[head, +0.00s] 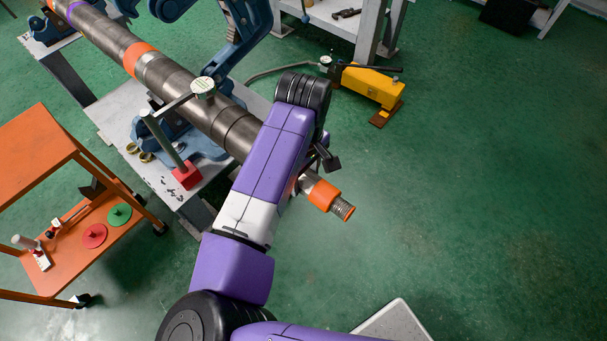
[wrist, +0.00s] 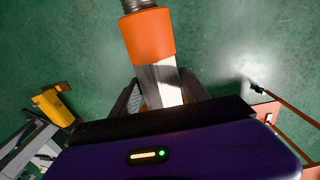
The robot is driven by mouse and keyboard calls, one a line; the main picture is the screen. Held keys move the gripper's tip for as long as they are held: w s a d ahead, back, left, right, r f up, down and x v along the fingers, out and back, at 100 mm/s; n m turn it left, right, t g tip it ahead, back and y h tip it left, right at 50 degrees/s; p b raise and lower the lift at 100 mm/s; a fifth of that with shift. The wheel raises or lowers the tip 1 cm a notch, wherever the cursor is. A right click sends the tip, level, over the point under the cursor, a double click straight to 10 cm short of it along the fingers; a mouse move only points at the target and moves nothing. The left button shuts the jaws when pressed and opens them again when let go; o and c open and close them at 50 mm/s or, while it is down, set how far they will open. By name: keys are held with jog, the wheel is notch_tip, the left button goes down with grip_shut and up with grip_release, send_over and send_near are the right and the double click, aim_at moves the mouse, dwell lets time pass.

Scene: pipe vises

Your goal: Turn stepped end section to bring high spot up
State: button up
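A long grey steel pipe (head: 185,88) runs from the upper left toward the middle in the head view. Its narrower stepped end section (head: 322,194) shows past my arm, with an orange band and a threaded tip. In the wrist view the end section (wrist: 148,36) runs between the two dark fingers of my gripper (wrist: 162,88), one on each side. The fingers are close to the bare metal behind the orange band; I cannot tell whether both touch it. A dial indicator (head: 204,86) sits over the pipe; its face is too small to read. My arm hides the step.
The indicator's post stands on a red base (head: 187,174) on the grey table (head: 120,112). Blue vises (head: 240,40) hold the pipe. An orange cart (head: 38,150) stands left, a yellow tool (head: 372,84) behind. The green floor on the right is clear.

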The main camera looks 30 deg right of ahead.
jog(key=c, duration=0.9)
